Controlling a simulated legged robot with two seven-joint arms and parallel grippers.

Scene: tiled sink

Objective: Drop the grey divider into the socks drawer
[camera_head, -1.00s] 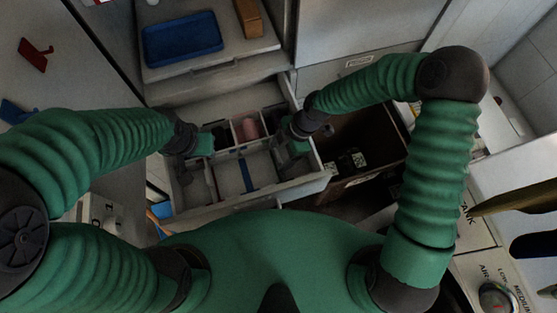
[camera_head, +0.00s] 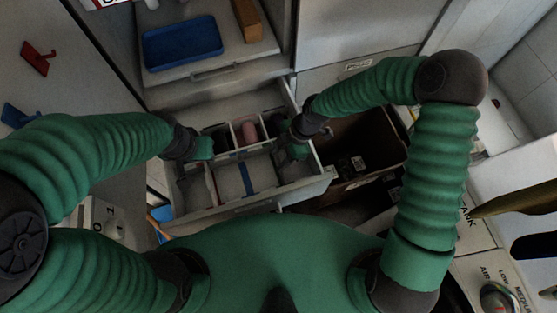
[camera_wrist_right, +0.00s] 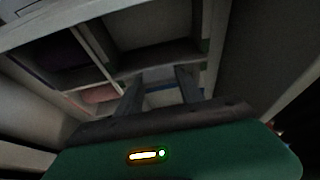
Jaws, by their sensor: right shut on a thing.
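The open socks drawer (camera_head: 197,215) shows in the middle of the head view, split into compartments, with a pink rolled sock (camera_head: 249,130) and dark items at the back. My right gripper (camera_head: 297,150) is over the drawer's right side, low within it. In the right wrist view its fingers (camera_wrist_right: 160,88) are a little apart, reaching to a dark grey divider (camera_wrist_right: 155,62) that spans across, and it is shut on it. Whether the divider touches the drawer floor cannot be told. My left gripper (camera_head: 202,150) is at the drawer's left side; its fingertips are unclear.
A blue tray (camera_head: 182,43) and a brown box (camera_head: 246,18) stand on the surface behind. A blue strip (camera_head: 245,178) lies in the drawer's front part. An open brown compartment (camera_head: 355,140) with dark packets is to the right. A red hook (camera_head: 35,57) is at left.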

